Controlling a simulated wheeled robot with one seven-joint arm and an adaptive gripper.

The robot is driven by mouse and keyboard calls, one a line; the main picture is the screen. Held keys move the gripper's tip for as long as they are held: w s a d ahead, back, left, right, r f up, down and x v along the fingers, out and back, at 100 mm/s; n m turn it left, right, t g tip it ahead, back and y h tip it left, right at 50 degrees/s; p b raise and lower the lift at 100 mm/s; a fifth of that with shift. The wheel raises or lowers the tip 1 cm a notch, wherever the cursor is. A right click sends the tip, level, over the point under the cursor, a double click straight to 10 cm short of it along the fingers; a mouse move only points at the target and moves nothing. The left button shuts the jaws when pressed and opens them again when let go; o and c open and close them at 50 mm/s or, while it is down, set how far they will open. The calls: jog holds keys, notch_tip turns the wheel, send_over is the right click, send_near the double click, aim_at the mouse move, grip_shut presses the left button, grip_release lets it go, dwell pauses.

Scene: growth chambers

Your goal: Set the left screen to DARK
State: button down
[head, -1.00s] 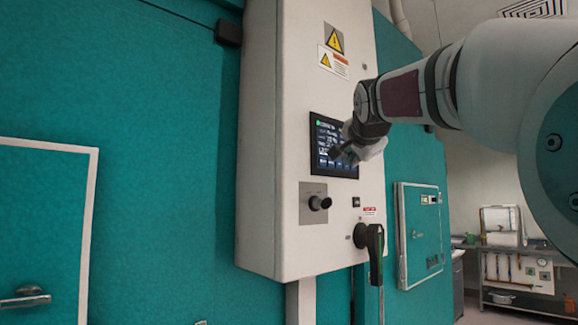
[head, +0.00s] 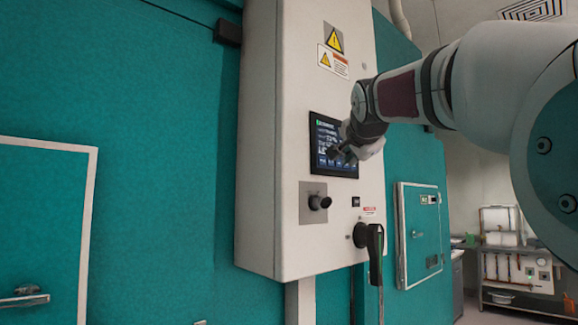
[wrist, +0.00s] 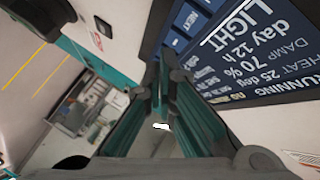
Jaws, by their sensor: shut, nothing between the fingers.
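The screen (head: 325,142) is a dark touch panel on the white control box, partly hidden by my gripper in the head view. In the wrist view the screen (wrist: 262,50) fills the upper right and lies tilted. Its large text reads RUNNING, HEAT 25 deg, DAMP 70 %, day 12 h and LIGHT, with LIGHT underlined. Buttons lie along its edge, one reading NEXT. My gripper (head: 337,153) is shut and empty, its fingertips in front of the lower right part of the screen. In the wrist view its fingers (wrist: 160,85) point at the screen's button edge; contact cannot be told.
The white control box (head: 275,110) carries warning labels, a black knob (head: 320,203) below the screen and a black lever handle (head: 374,250) at the lower right. Teal chamber walls stand on both sides. A shelf with white containers (head: 500,225) stands far right.

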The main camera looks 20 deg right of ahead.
jog(key=shift+w+a, duration=0.2)
jog(key=shift+w, duration=0.3)
dwell(0.7)
jog(key=shift+s, duration=0.1)
jog(key=shift+s+d+b, duration=0.25)
jog(key=shift+s+b, duration=0.05)
jog(key=shift+s, duration=0.3)
jog(key=s, duration=0.1)
jog(key=s+d, duration=0.1)
jog(key=s, duration=0.2)
jog(key=shift+s+d, duration=0.35)
dwell(0.8)
